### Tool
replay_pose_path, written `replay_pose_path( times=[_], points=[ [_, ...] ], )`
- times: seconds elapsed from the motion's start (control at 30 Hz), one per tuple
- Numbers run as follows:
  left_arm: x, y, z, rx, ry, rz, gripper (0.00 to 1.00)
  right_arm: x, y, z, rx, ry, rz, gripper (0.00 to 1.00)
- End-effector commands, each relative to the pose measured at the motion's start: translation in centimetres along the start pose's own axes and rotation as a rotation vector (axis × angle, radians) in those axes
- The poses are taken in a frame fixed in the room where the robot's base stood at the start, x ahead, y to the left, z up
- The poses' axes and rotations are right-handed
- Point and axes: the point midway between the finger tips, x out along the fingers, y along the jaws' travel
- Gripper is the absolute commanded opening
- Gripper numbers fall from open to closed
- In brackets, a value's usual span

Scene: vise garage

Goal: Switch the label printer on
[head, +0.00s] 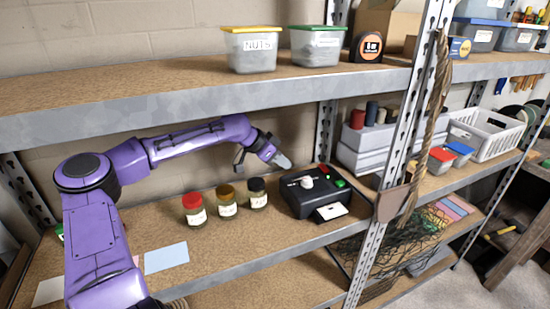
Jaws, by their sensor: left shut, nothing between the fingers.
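The label printer (297,203) is a black box on the middle shelf. It has a white knob on top, a red part at its back edge and a green button at its right side. A white label (331,212) sticks out at its front. My left gripper (284,163) is shut and empty, above and just behind the left back part of the printer, seemingly apart from it. I cannot make out whether the printer is on. My right gripper is not in view.
A rope (438,95) hangs by the metal upright (400,135) to the right. The upper shelf (190,90) runs above my arm. Bare shelf lies in front of the jars.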

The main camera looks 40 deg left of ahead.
Motion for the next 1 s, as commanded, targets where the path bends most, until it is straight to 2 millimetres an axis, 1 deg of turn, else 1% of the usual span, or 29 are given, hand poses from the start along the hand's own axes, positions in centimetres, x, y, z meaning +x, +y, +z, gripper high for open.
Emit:
replay_pose_path(
  times=[0.03, 0.17, 0.3, 0.5, 1.0],
  points=[
    [-0.7, 0.3, -0.2, -0.003, 0.008, 0.009, 0.00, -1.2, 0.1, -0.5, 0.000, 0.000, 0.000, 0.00],
    [-1.0, 0.5, 0.6, 0.005, 0.004, 0.019, 0.00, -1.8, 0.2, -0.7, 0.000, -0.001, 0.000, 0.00],
    [-1.6, 0.2, 1.3, 0.001, 0.003, 0.009, 0.00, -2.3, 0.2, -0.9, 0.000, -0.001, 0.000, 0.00],
    [-1.8, -0.1, 1.8, -0.001, 0.001, -0.003, 0.00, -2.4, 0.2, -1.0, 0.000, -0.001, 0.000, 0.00],
    [-1.8, -0.1, 1.8, -0.001, 0.001, -0.003, 0.00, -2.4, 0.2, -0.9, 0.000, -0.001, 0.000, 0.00]
  ],
)
